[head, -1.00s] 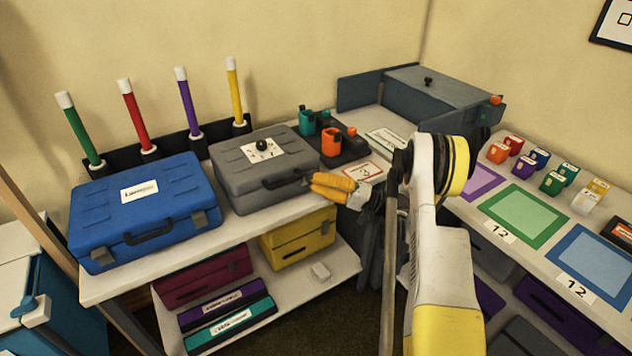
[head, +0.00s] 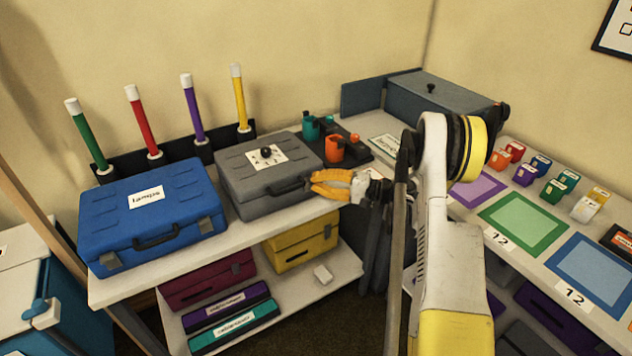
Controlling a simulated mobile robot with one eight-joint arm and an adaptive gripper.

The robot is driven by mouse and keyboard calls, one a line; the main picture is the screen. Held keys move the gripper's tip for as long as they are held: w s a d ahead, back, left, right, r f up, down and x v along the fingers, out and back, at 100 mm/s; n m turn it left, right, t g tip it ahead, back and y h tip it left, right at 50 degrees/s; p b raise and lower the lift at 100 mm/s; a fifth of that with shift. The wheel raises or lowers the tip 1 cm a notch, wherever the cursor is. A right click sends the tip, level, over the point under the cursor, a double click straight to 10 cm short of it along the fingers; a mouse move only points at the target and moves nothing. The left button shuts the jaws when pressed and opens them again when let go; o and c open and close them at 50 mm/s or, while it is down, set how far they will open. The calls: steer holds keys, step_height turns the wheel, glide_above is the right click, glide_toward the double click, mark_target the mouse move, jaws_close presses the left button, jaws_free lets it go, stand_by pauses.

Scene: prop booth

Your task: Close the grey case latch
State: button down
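The grey case (head: 242,204) stands with its lid down on the white bench, to the left of my gripper. A white plate with a black knob (head: 266,152) is on its lid, and a dark handle is on its front. My gripper (head: 313,182) has yellow fingers and is at the right end of the case's front. The fingers look parted with nothing between them. Whether they touch the case is not clear. The latch cannot be made out; the fingers cover the front's right end.
A blue case (head: 150,205) stands just left of the grey one. Behind are several coloured tubes (head: 190,105) in a rack. Orange and teal holders (head: 334,148) stand behind my gripper. A yellow case (head: 300,245) is on the shelf below.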

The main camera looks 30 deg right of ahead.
steer(key=c, duration=1.5)
jaws_free()
steer(key=shift+w, duration=0.1)
steer(key=shift+c, duration=0.2)
steer(key=v, duration=1.2)
